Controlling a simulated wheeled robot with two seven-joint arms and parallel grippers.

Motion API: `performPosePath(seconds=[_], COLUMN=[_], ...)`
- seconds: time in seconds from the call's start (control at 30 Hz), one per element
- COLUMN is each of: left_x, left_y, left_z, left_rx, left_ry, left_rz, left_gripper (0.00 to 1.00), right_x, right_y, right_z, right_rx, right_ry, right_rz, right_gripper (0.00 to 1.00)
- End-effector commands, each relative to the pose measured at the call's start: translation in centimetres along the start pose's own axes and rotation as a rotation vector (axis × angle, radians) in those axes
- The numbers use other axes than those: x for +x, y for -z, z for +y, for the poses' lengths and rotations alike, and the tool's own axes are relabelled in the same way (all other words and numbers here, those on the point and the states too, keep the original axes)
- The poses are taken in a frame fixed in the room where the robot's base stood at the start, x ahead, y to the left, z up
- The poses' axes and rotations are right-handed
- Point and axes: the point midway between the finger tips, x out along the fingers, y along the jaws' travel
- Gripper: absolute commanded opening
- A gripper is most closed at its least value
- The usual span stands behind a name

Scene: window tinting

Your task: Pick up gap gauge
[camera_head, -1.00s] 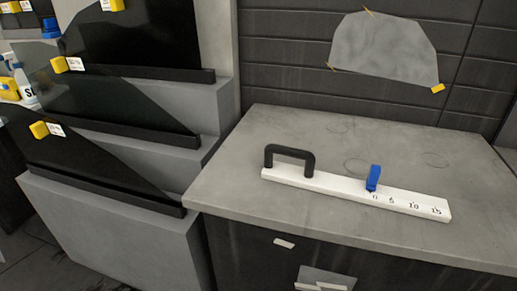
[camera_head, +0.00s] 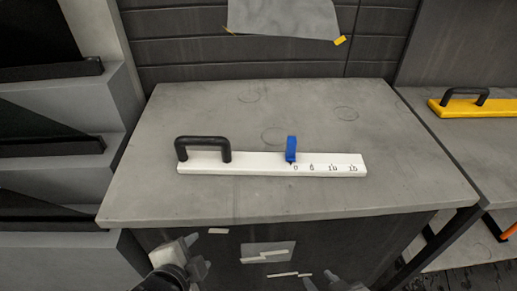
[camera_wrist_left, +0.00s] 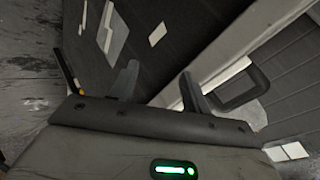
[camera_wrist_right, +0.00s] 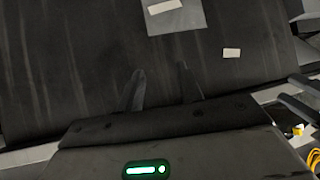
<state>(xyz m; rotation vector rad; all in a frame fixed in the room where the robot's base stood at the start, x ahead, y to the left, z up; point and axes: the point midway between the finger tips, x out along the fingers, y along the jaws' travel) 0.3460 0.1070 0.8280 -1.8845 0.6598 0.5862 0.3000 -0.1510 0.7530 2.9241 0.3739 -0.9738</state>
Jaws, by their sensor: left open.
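The gap gauge (camera_head: 270,163) is a white bar with a black handle (camera_head: 203,140) at its left end. A blue slider (camera_head: 291,149) sits by the scale marks 0, 5, 10 and 15 on its right part. It lies flat on the grey worktop (camera_head: 230,200). My left gripper (camera_head: 197,260) is in front of the cabinet, below the worktop's front edge, empty and apart from the gauge. Its spread fingers show in the left wrist view (camera_wrist_left: 160,88). My right gripper (camera_wrist_right: 163,88) faces the dark cabinet front, fingers apart and empty; it is barely in the head view.
A yellow bar with a black handle (camera_head: 480,106) lies on another bench at the right. Black panels on grey steps (camera_head: 60,162) stand at the left. A grey sheet (camera_head: 285,17) is on the back wall. The worktop around the gauge is clear.

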Motion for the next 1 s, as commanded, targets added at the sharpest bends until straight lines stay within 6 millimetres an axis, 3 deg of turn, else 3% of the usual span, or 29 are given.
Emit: performPosePath(seconds=[0.03, 0.2, 0.3, 0.43, 0.53, 0.67, 1.0], left_x=[-1.2, -1.7, -2.3, -3.1, -3.4, -2.9, 3.6], left_y=[1.7, 5.7, 7.8, 9.7, 10.4, 10.7, 10.8], left_z=[-2.6, -6.3, -8.3, -10.0, -10.8, -11.2, -13.5], left_rx=[0.216, 0.984, 1.377, 1.747, 1.905, 1.981, 1.979], left_ry=[0.022, 0.123, 0.183, 0.231, 0.247, 0.252, 0.250], left_rz=[-0.019, -0.084, -0.152, -0.251, -0.306, -0.335, -0.333], left_gripper=[0.48, 0.48, 0.48, 0.48, 0.48, 0.48, 0.48], right_x=[-0.8, -1.0, -1.2, -1.4, -1.4, -1.4, -1.2], right_y=[0.9, 0.9, 1.1, 1.1, 1.1, 0.9, 0.7], right_z=[0.0, 0.1, 0.1, 0.2, 0.2, 0.2, 0.2], right_rx=[-0.001, -0.004, -0.006, -0.008, -0.009, -0.009, -0.008], right_ry=[-0.003, -0.009, -0.012, -0.014, -0.015, -0.016, -0.015], right_rz=[-0.004, -0.012, -0.016, -0.020, -0.023, -0.025, -0.024], right_gripper=[0.36, 0.36, 0.36, 0.36, 0.36, 0.36, 0.36])
